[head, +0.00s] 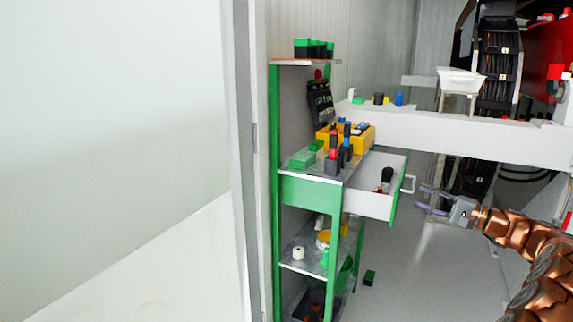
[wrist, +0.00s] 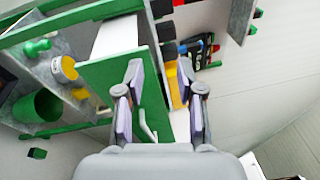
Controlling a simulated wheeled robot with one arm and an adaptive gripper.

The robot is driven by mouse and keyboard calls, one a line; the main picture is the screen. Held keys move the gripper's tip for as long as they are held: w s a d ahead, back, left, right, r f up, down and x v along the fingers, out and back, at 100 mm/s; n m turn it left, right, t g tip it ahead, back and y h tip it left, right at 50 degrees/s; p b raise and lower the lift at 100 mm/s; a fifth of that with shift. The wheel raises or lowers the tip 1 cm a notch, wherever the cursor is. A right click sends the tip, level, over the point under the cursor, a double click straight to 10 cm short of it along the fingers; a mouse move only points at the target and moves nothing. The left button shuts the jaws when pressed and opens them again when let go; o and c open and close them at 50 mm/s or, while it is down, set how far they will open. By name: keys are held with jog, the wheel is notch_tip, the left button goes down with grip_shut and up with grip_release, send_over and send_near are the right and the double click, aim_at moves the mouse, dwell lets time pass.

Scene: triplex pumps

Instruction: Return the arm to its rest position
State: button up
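My gripper (head: 428,200) is at the right in the head view, at the end of my copper-coloured arm. Its two fingers are spread apart with nothing between them. It is just right of the open drawer (head: 368,204) of the green shelf unit (head: 277,200), apart from the drawer's handle (head: 408,184). In the wrist view the open fingers (wrist: 160,100) frame the green drawer front (wrist: 112,75) and its pale handle (wrist: 147,125). A black object (head: 387,174) is inside the drawer.
Above the drawer, the shelf holds a yellow box (head: 362,138) and several small red, black and green items. A white beam (head: 470,135) crosses behind my gripper. A small green block (head: 369,278) lies on the floor. The floor below my gripper looks clear.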

jog(key=s+a+r+n+g+p, duration=0.2)
jog(key=s+a+r+g+p, duration=0.15)
jog(key=a, duration=0.55)
jog(key=s+a+r+n+g+p, duration=0.1)
jog(key=s+a+r+g+p, duration=0.15)
jog(key=a+r, duration=0.45)
jog(key=s+a+r+n+g+h+p, duration=0.25)
jog(key=s+a+g+p, duration=0.3)
jog(key=s+a, duration=0.95)
jog(key=s+n+g+h+p, duration=0.25)
jog(key=s+h+p, duration=0.4)
jog(key=s, duration=0.95)
jog(key=s+d+n+h+p, duration=0.1)
jog(key=s+d+h+p, duration=0.5)
jog(key=s+d, duration=0.5)
jog(key=s+p, duration=0.2)
jog(key=s, duration=0.1)
jog(key=shift+s+f+t, duration=0.3)
jog(key=shift+s+f, duration=0.1)
jog(key=shift+a, duration=0.1)
